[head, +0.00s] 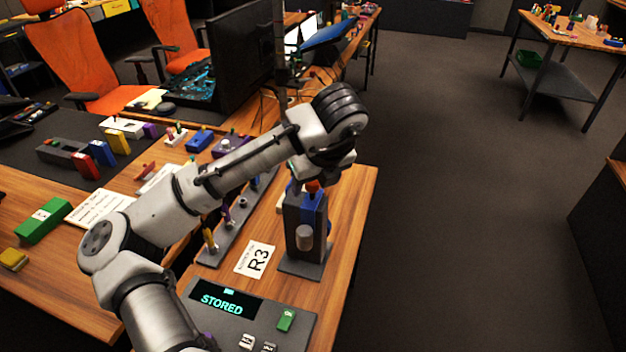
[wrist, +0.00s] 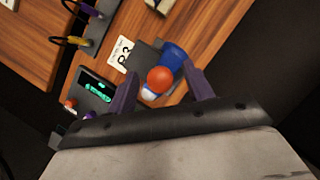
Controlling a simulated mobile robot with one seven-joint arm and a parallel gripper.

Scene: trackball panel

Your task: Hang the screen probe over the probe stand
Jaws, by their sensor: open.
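The probe stand (head: 293,219) is a dark grey upright on a flat base, near the right edge of the wooden desk. A blue piece with an orange ball on top, apparently the screen probe (head: 319,216), is at the stand's upright; a pale rounded end shows lower down. In the wrist view the orange ball, the probe's top (wrist: 160,79), lies between the fingers, with blue and white parts beside it. My gripper (wrist: 162,72) is open above it, one finger on each side, with gaps visible. In the head view my wrist hides the fingers. How the probe bears on the stand is unclear.
A grey panel (head: 212,318) in front has a display reading STORED and a green button. A card marked R3 (head: 254,259) lies left of the stand. A dark rail (head: 237,226) with several coloured plugs stands further left. Open floor lies to the right.

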